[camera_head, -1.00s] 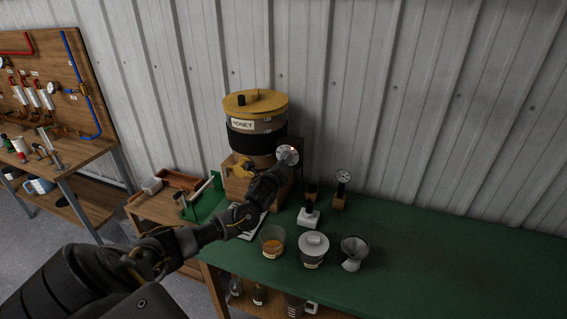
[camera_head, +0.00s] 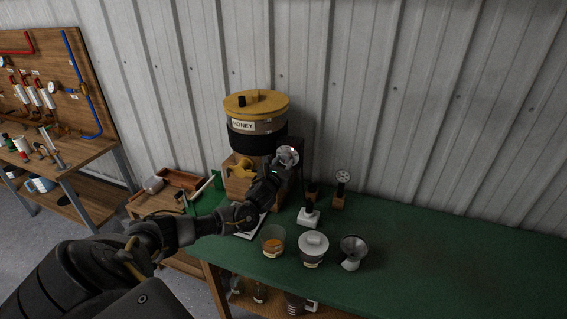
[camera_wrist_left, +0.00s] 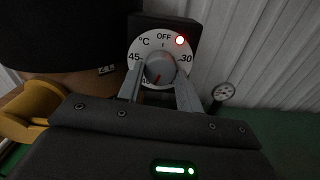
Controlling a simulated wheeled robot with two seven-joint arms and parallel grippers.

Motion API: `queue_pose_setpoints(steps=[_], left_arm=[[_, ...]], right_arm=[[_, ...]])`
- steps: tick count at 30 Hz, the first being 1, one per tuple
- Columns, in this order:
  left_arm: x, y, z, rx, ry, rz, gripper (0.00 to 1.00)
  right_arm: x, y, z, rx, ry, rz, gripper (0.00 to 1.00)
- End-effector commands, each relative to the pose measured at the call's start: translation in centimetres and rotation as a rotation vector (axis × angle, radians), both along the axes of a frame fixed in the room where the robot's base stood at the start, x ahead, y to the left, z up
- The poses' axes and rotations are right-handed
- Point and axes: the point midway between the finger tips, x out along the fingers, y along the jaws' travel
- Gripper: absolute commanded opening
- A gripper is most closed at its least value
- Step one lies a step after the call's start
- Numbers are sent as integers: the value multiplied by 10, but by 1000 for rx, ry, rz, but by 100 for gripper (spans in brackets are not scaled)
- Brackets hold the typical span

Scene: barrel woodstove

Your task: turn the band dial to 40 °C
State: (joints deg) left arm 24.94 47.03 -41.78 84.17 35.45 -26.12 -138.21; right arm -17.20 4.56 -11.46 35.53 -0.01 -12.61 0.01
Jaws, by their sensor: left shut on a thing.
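The band dial (camera_wrist_left: 142,47) shows a white face in the left wrist view, with OFF at the top, 45 at the left and 30 at the right. Its grey knob (camera_wrist_left: 161,66) sits between the fingers of my left gripper (camera_wrist_left: 160,84), which is shut on it. The knob's red mark points down and slightly left, towards a number partly hidden by a finger. In the head view the dial (camera_head: 288,155) stands beside the honey tank (camera_head: 264,127), at the end of my left arm. My right gripper is not in view.
The tank carries a black band (camera_head: 250,142) and a yellow tap (camera_head: 242,168). On the green bench (camera_head: 430,259) stand a jar of amber liquid (camera_head: 272,242), a lidded pot (camera_head: 313,249), a metal funnel-like vessel (camera_head: 352,252) and a small gauge (camera_head: 343,177). The bench's right side is clear.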

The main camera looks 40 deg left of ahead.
Motion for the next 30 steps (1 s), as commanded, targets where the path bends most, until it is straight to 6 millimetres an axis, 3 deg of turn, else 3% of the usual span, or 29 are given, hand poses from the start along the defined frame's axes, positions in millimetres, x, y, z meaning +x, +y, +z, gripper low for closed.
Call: queue_pose_setpoints(steps=[12,29,30], left_arm=[[0,1,0,181,63,1,13],[0,0,0,209,74,0,13],[0,0,0,209,74,0,37]], right_arm=[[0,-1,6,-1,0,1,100],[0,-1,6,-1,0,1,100],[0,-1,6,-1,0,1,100]])
